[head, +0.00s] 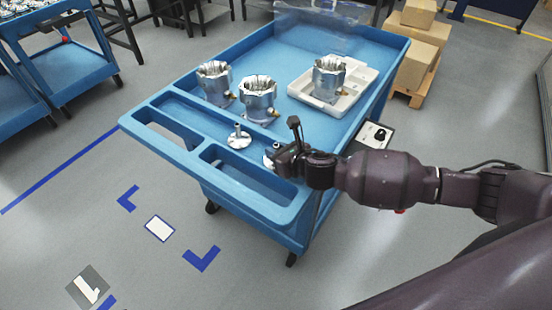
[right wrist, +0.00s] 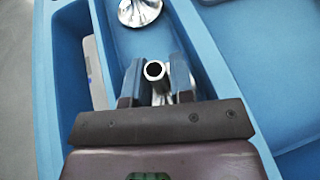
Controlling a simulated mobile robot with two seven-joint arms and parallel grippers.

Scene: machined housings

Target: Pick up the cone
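Two small shiny metal cones with a flared base and a narrow tube top are on the blue cart. One cone (head: 239,138) stands upright and free on the cart; it also shows at the top of the right wrist view (right wrist: 138,11). My right gripper (head: 279,158) is at the other cone (head: 268,159), which it partly hides. My left gripper is not in view.
The blue cart (head: 150,124) has raised rims and front compartments. Two machined housings (head: 214,84) (head: 257,99) stand behind the cones. A third housing (head: 328,79) sits in a white tray (head: 361,84). A control box (head: 377,136) is at the cart's right side. Cardboard boxes (head: 417,65) stand beyond.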

